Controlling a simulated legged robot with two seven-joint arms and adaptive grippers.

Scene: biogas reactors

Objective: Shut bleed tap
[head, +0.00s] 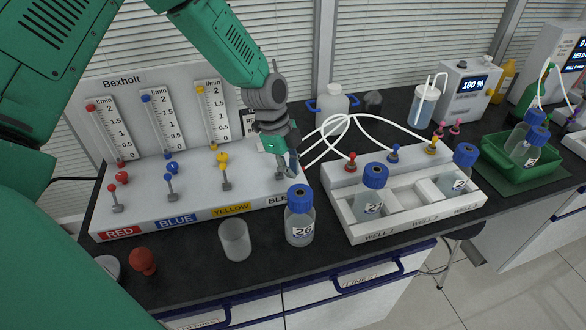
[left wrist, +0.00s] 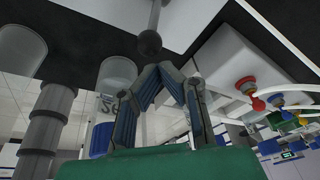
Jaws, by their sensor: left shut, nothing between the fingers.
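The bleed tap sits at the right end of the white flow panel (head: 200,205), by the partly hidden "BLEED" label (head: 277,200). Its grey post (head: 279,172) shows just beside my left gripper in the head view. In the left wrist view a dark round knob on a grey stem (left wrist: 150,42), likely this tap, stands just beyond the fingertips, apart from them. My left gripper (head: 293,170) is shut and empty, pointing down at the tap; its fingers also show in the left wrist view (left wrist: 164,72). The tap's handle position is hard to tell. My right gripper is not in view.
Red, blue and yellow taps (head: 170,187) stand left on the panel. Bottle 26 (head: 299,222) and an empty beaker (head: 235,240) stand in front. A white well rack (head: 405,215) with bottles is to the right. White tubes (head: 335,128) loop close behind the gripper.

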